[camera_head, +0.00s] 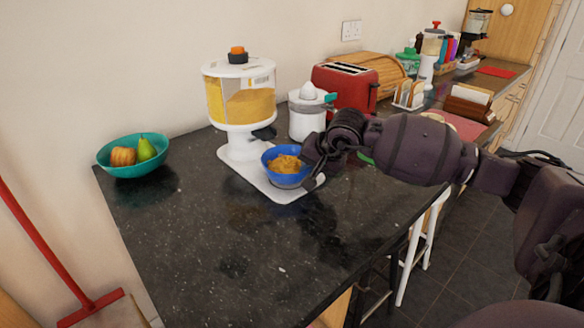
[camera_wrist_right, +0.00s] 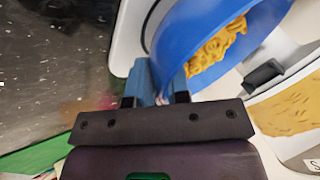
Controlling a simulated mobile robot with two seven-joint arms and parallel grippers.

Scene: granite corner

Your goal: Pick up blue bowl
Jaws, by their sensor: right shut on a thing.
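The blue bowl (camera_head: 286,181), with orange-yellow cereal or pasta in it, is on the white base of a dispenser (camera_head: 239,105) on the dark counter. In the head view it looks upright. My right gripper (camera_head: 313,180) reaches in from the right and is shut on the bowl's right rim. In the right wrist view the fingers of the gripper (camera_wrist_right: 160,92) meet the wall of the blue bowl (camera_wrist_right: 187,38). I cannot tell whether the bowl touches the base. My left gripper is not in view.
A teal bowl (camera_head: 122,168) with fruit stands at the left counter edge. A white juicer (camera_head: 307,117) and a red toaster (camera_head: 345,87) stand behind the bowl. The dark counter (camera_head: 215,245) is clear in front. A white stool (camera_head: 424,240) stands below right.

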